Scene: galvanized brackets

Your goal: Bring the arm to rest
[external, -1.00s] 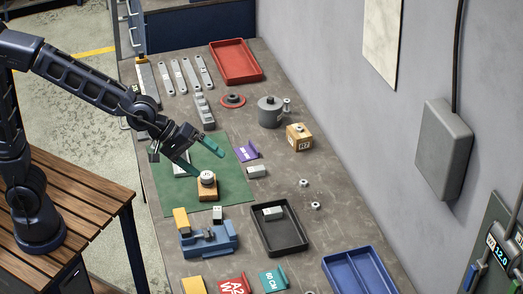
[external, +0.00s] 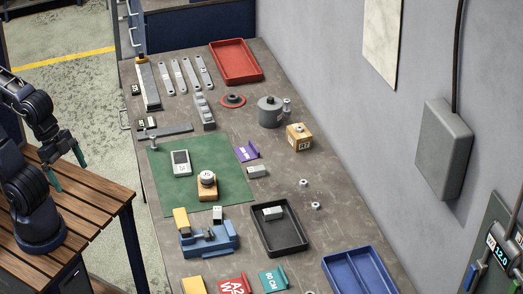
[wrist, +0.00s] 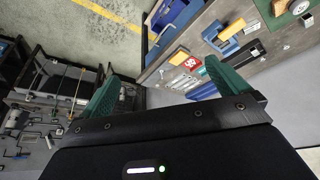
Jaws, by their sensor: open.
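My gripper (external: 66,171) is at the left of the external view, folded back close to my arm above the slatted wooden top (external: 82,207). Its green fingers are apart, with nothing between them. In the wrist view the two green fingers (wrist: 168,95) stand wide apart, and the workbench lies beyond them. My gripper is clear of the workbench (external: 270,190) and touches nothing on it.
A blue vise (external: 208,240), black tray (external: 299,241), red tray (external: 259,74) and blue tray (external: 386,277) also stand there. A floor gap separates bench and wooden top.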

